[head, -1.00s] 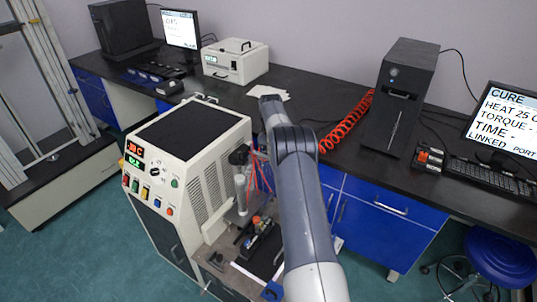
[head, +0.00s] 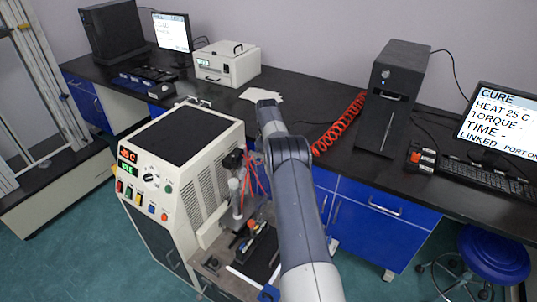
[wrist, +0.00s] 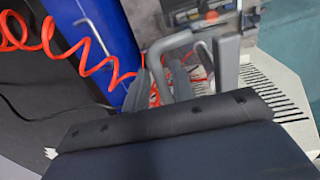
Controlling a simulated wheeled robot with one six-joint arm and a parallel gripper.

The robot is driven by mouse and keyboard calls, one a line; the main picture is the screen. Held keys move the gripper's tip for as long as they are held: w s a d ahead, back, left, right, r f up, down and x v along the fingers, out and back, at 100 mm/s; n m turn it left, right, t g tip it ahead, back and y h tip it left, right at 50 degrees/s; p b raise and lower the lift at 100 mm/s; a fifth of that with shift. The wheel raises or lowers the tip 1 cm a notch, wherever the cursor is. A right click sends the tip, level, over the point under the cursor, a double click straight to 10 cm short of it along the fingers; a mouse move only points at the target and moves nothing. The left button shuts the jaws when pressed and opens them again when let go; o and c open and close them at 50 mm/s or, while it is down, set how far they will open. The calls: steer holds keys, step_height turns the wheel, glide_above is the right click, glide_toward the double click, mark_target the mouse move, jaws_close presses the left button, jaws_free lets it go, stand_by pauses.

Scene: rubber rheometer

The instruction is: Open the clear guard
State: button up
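The rheometer, a cream cabinet (head: 208,183) with a black top, stands left of centre in the head view. A grey upright post (head: 237,196) and red wires are at its right side, above a work deck. The clear guard cannot be made out for certain in either view. My arm reaches past the machine's right side and hides my gripper in the head view. In the wrist view, grey finger-like shapes (wrist: 186,70) and a bent grey bar show beyond a dark foreground part. I cannot tell finger from handle there, or whether anything is held.
A black bench (head: 345,171) with blue drawers (head: 383,213) runs behind. A coiled red hose (head: 340,124) hangs near my arm and also crosses the wrist view (wrist: 60,47). A black computer tower (head: 393,98), monitor (head: 498,123) and blue stool (head: 494,254) are at right. Floor is clear at left.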

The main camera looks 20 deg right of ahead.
steer(key=shift+o, duration=0.7)
steer(key=shift+a+r, duration=0.1)
steer(key=shift+r, duration=0.15)
steer(key=shift+w, duration=0.1)
steer(key=shift+r, duration=0.1)
steer(key=shift+a+r, duration=0.1)
steer(key=shift+r, duration=0.2)
step_height(320, 180, up, 10)
steer(key=shift+s+a+b, duration=0.2)
steer(key=shift+b, duration=0.25)
